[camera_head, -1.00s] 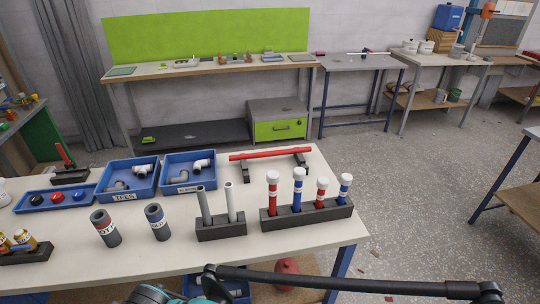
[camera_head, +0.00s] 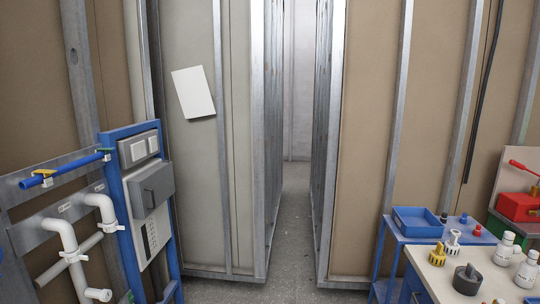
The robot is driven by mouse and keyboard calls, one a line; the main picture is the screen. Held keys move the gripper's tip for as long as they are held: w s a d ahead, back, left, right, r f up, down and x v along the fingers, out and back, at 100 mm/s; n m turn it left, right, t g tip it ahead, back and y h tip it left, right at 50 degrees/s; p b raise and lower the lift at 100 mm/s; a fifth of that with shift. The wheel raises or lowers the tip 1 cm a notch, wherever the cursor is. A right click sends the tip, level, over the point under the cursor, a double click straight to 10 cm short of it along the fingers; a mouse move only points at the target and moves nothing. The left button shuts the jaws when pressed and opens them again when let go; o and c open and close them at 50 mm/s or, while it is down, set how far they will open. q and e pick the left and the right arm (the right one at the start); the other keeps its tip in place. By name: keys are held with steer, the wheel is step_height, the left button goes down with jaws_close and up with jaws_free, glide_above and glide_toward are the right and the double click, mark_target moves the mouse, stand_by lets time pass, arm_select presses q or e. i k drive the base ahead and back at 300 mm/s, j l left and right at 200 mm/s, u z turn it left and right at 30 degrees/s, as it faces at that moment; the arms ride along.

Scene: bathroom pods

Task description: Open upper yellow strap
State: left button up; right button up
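A blue pipe (camera_head: 65,169) runs along a grey rail on a panel at the left edge. A yellow strap (camera_head: 43,173) sits on the pipe near its left end, over a pale bracket. A second small strap or clip (camera_head: 104,151), greenish-yellow, is at the pipe's right end. Both are too small to tell whether they are open or closed. I cannot tell which one is the upper yellow strap. Neither gripper is in view.
White bent pipes (camera_head: 66,245) are mounted below the blue pipe. A blue frame (camera_head: 117,210) with a grey box (camera_head: 153,188) stands beside them. A narrow gap with clear floor (camera_head: 291,210) opens between wall panels. A blue tray (camera_head: 418,222) and white table (camera_head: 450,276) stand right.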

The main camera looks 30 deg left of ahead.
mark_target(46, 173)
steer(key=u, duration=2.05)
